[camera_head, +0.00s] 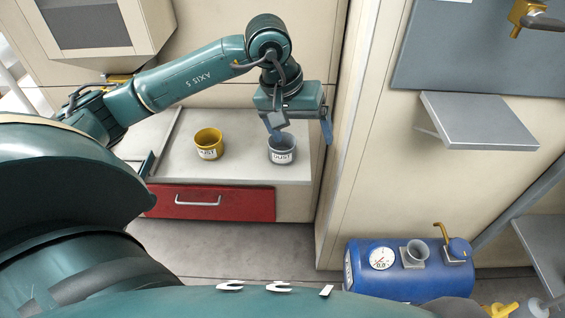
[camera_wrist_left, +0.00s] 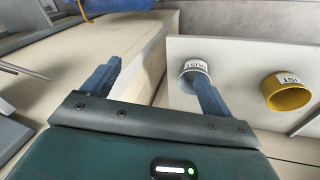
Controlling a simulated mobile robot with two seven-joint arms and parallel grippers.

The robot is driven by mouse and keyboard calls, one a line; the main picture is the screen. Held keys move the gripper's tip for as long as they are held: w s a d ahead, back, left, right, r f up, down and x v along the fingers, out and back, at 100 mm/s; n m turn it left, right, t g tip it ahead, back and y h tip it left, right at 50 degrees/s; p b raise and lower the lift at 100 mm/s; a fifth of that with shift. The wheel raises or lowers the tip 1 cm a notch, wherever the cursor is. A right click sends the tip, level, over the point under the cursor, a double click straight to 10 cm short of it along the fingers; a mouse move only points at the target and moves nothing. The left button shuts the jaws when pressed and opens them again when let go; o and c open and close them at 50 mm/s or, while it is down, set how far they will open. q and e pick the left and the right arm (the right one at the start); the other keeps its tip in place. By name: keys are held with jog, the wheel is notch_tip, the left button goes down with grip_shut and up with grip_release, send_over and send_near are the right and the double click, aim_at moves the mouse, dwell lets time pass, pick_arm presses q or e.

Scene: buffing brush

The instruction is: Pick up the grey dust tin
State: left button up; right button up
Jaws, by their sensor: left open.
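The grey dust tin (camera_head: 283,150), with a white DUST label, stands upright on the pale worktop, right of the yellow tin. My left gripper (camera_head: 302,137) is open above and slightly right of it, with nothing between its fingers. In the head view one finger overlaps the tin's rim and the other is out to the right, past the tin. In the left wrist view my left gripper (camera_wrist_left: 155,72) shows its right finger crossing the grey tin (camera_wrist_left: 188,76); I cannot tell whether it touches or enters it. My right gripper is not in view.
A yellow DUST tin (camera_head: 208,142) stands left on the same worktop (camera_head: 240,170). A red drawer (camera_head: 240,204) is below. A tall beige panel edge (camera_head: 345,130) rises close on the gripper's right. A blue tank (camera_head: 400,275) sits low at right; a grey shelf (camera_head: 478,120) is above it.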

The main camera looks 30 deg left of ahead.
pick_arm(q)
jog(key=w+a+r+t+y, duration=0.1)
jog(key=a+y, duration=0.2)
jog(key=a, duration=0.2)
jog(key=m+b, duration=0.1)
send_near(282, 149)
jog(key=shift+d+b+x, duration=0.2)
jog(key=shift+b+x, duration=0.05)
jog(key=shift+x, duration=1.05)
jog(key=shift+d+b+x, duration=0.25)
jog(key=shift+x, duration=1.05)
jog(key=shift+s, duration=0.1)
jog(key=c, duration=1.1)
jog(key=shift+r, duration=0.1)
